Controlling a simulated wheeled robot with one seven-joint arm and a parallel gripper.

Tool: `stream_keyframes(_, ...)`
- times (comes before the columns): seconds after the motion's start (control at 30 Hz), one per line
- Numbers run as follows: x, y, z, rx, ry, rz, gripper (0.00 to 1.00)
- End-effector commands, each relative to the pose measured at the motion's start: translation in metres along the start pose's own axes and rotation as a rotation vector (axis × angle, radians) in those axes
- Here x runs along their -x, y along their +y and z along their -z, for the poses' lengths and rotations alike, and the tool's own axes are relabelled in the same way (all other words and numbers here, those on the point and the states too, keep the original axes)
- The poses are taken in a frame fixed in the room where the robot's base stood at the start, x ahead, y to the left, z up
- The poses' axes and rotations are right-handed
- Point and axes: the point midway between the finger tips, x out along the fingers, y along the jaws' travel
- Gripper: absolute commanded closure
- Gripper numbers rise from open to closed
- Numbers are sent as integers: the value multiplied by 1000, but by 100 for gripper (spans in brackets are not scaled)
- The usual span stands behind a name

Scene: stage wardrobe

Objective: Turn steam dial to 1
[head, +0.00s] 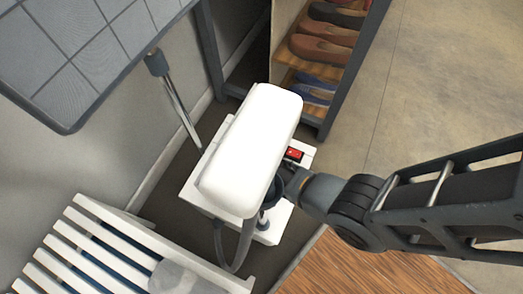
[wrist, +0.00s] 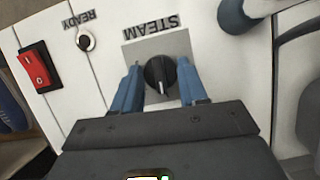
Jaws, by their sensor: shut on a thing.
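The steam dial (wrist: 160,75) is a round black knob on a grey plate, under the word STEAM, which reads upside down in the wrist view. A thin pale mark on the knob points towards the bottom of that picture. My gripper (wrist: 159,84) is shut on the dial, one blue finger on each side. No scale numbers show around the knob. In the head view my gripper (head: 289,183) reaches the white steam unit (head: 188,192) from the right; the dial itself is hidden there.
A red rocker switch (wrist: 39,68) and a round READY lamp (wrist: 86,41) sit beside the dial. A white rounded block (head: 250,145) overhangs the unit. A slatted white bench (head: 85,245) stands at lower left, a shoe rack (head: 327,115) behind. Floor at right is open.

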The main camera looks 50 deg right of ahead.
Motion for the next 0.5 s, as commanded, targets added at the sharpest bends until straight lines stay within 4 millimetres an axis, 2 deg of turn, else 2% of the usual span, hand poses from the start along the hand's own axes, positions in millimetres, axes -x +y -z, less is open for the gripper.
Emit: stream_keyframes(0.5, 0, 0, 1, 80, 3, -35, 88)
